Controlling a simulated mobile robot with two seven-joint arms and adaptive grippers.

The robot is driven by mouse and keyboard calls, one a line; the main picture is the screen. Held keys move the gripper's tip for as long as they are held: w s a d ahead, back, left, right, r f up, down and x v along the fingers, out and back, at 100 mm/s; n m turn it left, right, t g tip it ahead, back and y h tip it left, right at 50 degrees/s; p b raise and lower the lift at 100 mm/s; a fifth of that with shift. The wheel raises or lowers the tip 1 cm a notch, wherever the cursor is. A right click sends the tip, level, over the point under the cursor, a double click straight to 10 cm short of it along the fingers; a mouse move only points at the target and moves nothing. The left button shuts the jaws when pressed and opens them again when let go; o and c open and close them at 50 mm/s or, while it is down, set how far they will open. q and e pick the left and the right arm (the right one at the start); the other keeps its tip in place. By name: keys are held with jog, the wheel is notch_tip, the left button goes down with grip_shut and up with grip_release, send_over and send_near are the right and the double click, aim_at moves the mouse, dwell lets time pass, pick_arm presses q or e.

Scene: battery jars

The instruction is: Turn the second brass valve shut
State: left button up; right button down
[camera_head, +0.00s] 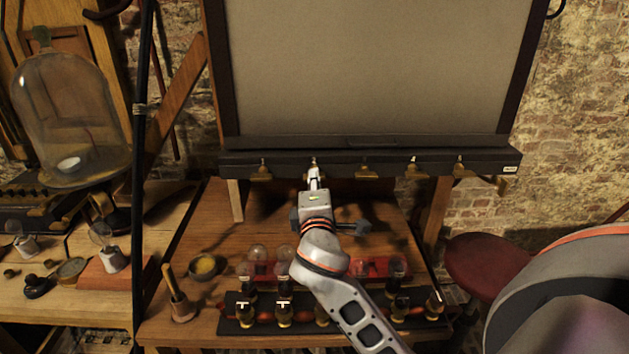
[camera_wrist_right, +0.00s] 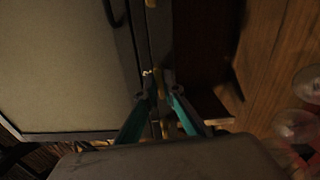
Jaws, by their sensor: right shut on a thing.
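A dark rail (camera_head: 340,160) under the big grey panel carries a row of several small brass valves. The first valve (camera_head: 262,172) is at the left, and the third valve (camera_head: 366,171) is right of my gripper. The second brass valve (camera_head: 313,160) is mostly hidden behind my right gripper (camera_head: 314,174), which reaches up to the rail and is shut on it. In the right wrist view, the teal fingers of the right gripper (camera_wrist_right: 156,98) come in from both sides of the rail; the grip itself is dark there. My left gripper is not in view.
Below stands a dark rack (camera_head: 235,327) with several brass-based pieces. Behind it are glass bulbs and a red strip (camera_head: 380,267). A small bowl (camera_head: 205,266) and a wooden-handled tool (camera_head: 178,295) stand left. A glass bell jar (camera_head: 70,110) and red stool (camera_head: 488,262) flank the table.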

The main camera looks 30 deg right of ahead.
jog(key=shift+m, duration=0.7)
jog(key=c, duration=2.2)
grip_release()
jog(key=v, duration=1.2)
jog(key=shift+s, duration=0.1)
